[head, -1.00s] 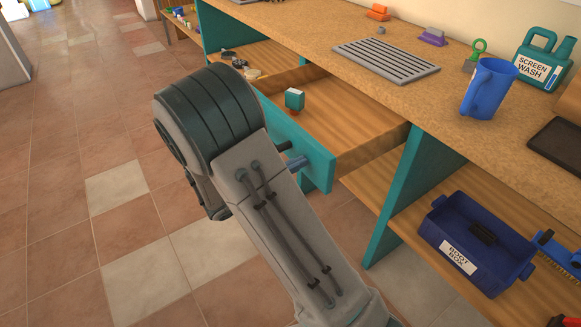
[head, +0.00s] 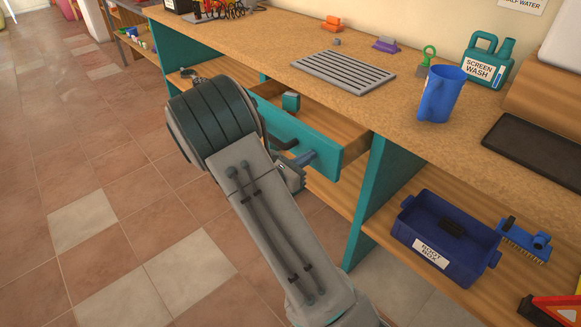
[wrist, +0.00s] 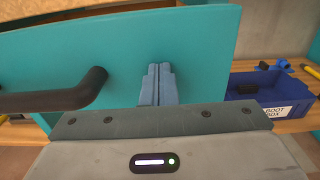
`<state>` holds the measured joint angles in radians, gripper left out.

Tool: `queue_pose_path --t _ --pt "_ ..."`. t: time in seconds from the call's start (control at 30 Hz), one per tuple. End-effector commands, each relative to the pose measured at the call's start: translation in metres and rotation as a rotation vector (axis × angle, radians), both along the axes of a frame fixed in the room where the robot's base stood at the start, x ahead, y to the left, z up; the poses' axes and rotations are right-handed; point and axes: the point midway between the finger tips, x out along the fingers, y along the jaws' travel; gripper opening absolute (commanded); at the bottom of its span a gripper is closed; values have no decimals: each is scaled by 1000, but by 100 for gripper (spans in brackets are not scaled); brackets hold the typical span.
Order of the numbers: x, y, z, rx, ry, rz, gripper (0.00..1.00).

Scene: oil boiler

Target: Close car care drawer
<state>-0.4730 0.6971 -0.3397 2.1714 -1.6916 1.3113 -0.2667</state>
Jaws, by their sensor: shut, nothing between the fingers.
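The car care drawer (head: 304,146) has a teal front and a wooden inside, and sits under the worktop, still partly pulled out. Its teal front also fills much of the wrist view (wrist: 205,40). A dark bar handle (wrist: 70,98) is on that front, left of my fingers in the wrist view. My gripper (wrist: 158,72) is shut and empty, its blue-grey fingertips against or very close to the drawer front; contact is not certain. In the head view my gripper (head: 318,158) is partly hidden by my arm. A small teal box (head: 291,101) stands inside the drawer.
The worktop above holds a grey grille (head: 343,73), a blue jug (head: 441,93) and a screen wash can (head: 487,60). A blue boot box (head: 445,240) and a brush (head: 524,240) lie on the lower shelf. Tiled floor at left is open.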

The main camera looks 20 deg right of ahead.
Motion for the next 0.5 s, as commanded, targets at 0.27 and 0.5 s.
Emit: queue_pose_path --t 0.27,0.5 --pt "27 -69 0 0 -2 -6 0" --pt "42 -105 0 -1 -1 -4 0"
